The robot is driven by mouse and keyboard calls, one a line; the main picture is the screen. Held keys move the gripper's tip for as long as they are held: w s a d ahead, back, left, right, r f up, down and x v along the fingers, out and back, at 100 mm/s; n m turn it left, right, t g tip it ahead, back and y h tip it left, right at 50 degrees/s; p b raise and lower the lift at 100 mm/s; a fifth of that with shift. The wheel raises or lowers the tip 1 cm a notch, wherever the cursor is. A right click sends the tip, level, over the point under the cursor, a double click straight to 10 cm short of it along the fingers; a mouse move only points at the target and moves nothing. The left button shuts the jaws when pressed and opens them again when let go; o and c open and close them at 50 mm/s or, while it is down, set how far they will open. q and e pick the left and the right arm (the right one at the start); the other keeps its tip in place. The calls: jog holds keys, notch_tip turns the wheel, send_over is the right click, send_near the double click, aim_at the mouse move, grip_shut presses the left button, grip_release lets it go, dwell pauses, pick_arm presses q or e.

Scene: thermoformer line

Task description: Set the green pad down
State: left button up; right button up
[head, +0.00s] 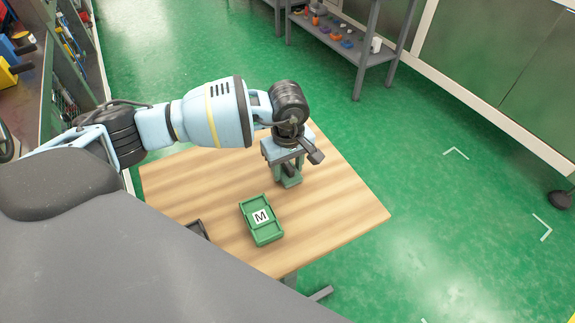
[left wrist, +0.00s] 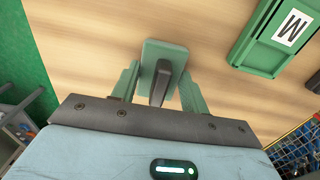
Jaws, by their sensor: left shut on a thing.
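The green pad (left wrist: 151,55) is a flat, rounded plate with a dark grey upright part (left wrist: 160,82) on it. In the left wrist view it sits between the two green fingers of my left gripper (left wrist: 160,88), which is shut on it. In the head view my left gripper (head: 287,172) points down over the wooden table (head: 335,210), and the pad shows only as a small green piece (head: 290,182) at the fingertips. I cannot tell whether the pad touches the table. My right gripper is in neither view.
A green tray with a white M label (head: 262,236) lies on the table, nearer than the gripper and apart from it. A dark object (head: 197,228) is partly hidden at the table's near left. Bare wood lies right of the gripper. A grey shelf (head: 345,45) stands behind.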

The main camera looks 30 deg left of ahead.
aim_at(288, 164)
pick_arm(q)
jog(key=shift+f, duration=0.2)
jog(key=o, duration=0.9)
jog(key=shift+r, duration=0.15)
notch_tip(288, 164, up, 12)
jog(key=shift+r, duration=0.1)
